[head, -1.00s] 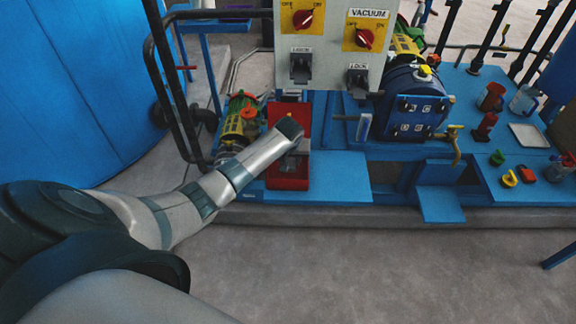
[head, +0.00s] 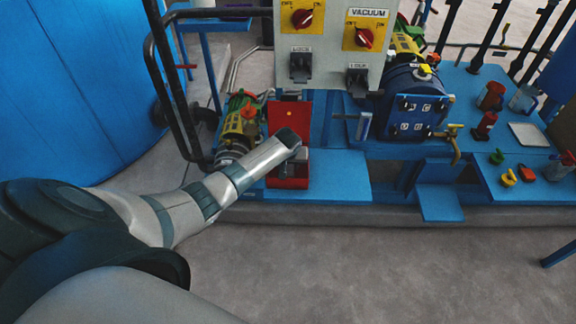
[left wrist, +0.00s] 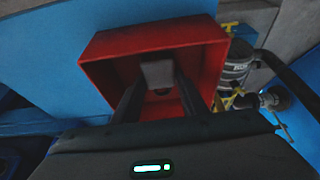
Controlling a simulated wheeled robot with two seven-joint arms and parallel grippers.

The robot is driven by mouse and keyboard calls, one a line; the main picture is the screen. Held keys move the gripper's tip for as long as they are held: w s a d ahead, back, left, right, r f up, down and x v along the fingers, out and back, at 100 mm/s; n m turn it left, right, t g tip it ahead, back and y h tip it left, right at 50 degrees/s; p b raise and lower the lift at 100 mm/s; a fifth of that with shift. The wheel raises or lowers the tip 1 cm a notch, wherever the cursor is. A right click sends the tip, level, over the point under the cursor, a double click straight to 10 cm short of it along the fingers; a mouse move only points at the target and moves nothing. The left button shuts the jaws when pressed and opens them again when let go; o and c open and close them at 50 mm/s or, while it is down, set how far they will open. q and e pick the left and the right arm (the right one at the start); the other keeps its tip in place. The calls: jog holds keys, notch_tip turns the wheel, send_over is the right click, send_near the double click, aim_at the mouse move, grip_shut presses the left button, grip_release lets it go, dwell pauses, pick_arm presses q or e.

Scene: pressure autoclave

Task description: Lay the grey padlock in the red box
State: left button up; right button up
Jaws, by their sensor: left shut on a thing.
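The red box (head: 287,183) stands open on the blue platform, its raised red lid (head: 284,112) behind it. My left gripper (head: 297,150) is over the box opening and points down into it. In the left wrist view the gripper (left wrist: 158,90) is shut on the grey padlock (left wrist: 157,73), held between its two dark fingers within the outline of the red box (left wrist: 150,38). In the head view the wrist hides most of the padlock and part of the box. I cannot tell whether the padlock touches the floor of the box. My right gripper is not in view.
A grey switch panel (head: 333,75) hangs just behind and above the box. A black rail (head: 172,85) and a green-yellow pump (head: 240,125) stand to the left. The blue platform (head: 340,178) right of the box is clear.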

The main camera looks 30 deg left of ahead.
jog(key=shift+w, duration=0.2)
pick_arm(q)
jog(key=o, duration=1.1)
jog(key=shift+f, duration=0.1)
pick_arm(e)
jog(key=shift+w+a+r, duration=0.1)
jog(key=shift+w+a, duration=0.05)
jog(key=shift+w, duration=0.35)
pick_arm(q)
jog(key=shift+r, duration=0.2)
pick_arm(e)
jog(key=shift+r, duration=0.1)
pick_arm(q)
jog(key=shift+s+d+r, duration=0.1)
jog(key=shift+s+r, duration=0.05)
jog(key=shift+r, duration=0.3)
jog(key=v, duration=1.1)
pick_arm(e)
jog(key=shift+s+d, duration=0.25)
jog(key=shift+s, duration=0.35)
